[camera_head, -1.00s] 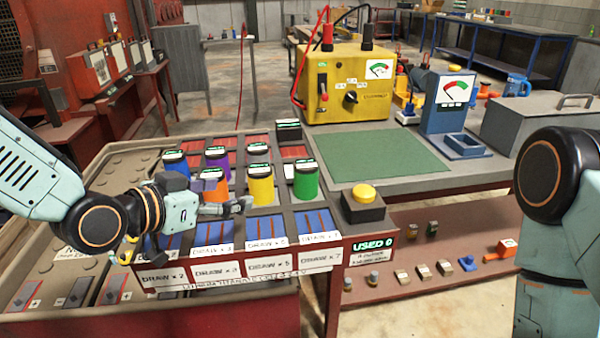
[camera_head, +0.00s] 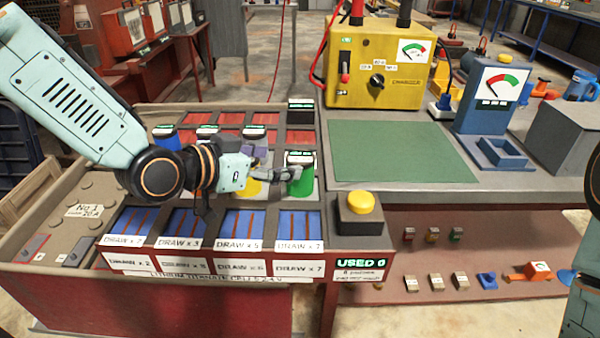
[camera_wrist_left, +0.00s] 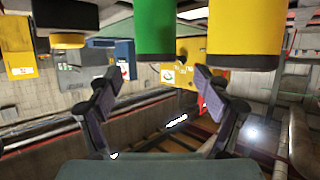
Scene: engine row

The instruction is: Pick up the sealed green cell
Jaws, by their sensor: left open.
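In the left wrist view the green cell (camera_wrist_left: 155,30) shows at the top middle, beyond and between the spread fingers of the left gripper (camera_wrist_left: 160,92). Nothing is between the fingers. Whether a finger touches the cell cannot be told. The yellow cell (camera_head: 252,188) is partly hidden behind the gripper; it also shows in the wrist view (camera_wrist_left: 243,35). My right gripper is out of view.
Blue (camera_head: 167,138), orange and purple cells stand in the rack (camera_head: 135,198), partly hidden by my arm. Blue slots marked DRAW line its front. A yellow button (camera_head: 361,202) is close on the right. Behind it are a green mat (camera_head: 400,152) and a yellow charger (camera_head: 375,70).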

